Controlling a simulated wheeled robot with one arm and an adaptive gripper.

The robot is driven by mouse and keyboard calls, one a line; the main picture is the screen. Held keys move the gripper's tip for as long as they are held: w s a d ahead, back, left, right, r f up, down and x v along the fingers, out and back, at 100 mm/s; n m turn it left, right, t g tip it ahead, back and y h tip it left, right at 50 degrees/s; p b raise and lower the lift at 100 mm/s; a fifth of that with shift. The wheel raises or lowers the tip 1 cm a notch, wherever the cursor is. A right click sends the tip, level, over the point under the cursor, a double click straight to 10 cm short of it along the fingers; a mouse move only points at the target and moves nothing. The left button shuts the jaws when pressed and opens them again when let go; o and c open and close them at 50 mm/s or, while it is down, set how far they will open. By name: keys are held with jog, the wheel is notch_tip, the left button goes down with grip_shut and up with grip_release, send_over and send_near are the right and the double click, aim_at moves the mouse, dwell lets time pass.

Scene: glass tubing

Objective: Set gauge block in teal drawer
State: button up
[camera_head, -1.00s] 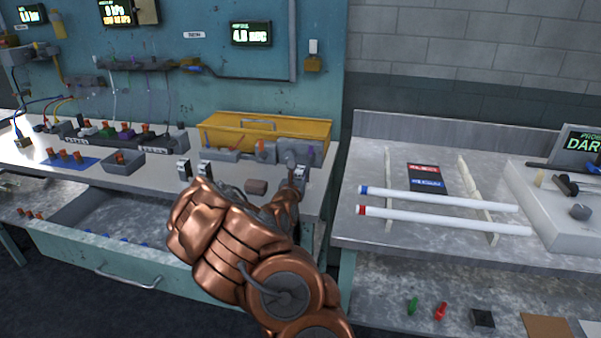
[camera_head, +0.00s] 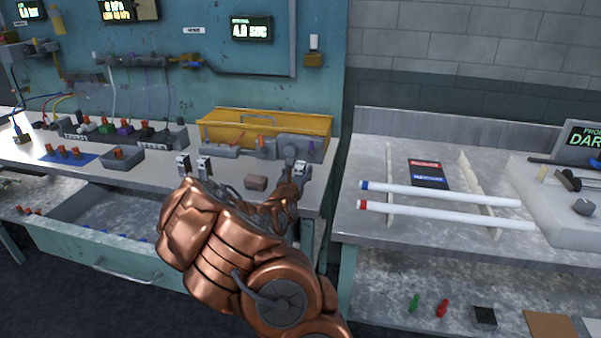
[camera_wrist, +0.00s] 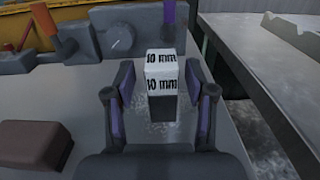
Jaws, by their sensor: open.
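The gauge block (camera_wrist: 161,82), white on its upper part and marked "10 mm", stands upright on the bench in the wrist view. My gripper (camera_wrist: 162,88) is open, with one finger on each side of the block and visible gaps between. In the head view my gripper (camera_head: 288,182) is over the right end of the left bench, and my copper arm hides part of that area. The teal drawer (camera_head: 75,252) is pulled open below this bench, with small blue items inside.
A brown block (camera_head: 256,183) lies left of my gripper. A yellow toolbox (camera_head: 285,124) and a grey unit with knob and levers (camera_head: 298,147) stand behind. The right bench (camera_head: 365,240) holds two white tubes, across a gap.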

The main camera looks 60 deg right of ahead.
aim_at(297, 170)
jog(key=v, duration=0.3)
jog(key=shift+a+r+b, duration=0.3)
jog(key=shift+a+r, duration=0.05)
jog(key=shift+a, duration=0.1)
jog(key=shift+v, duration=1.3)
jog(key=shift+s, duration=0.1)
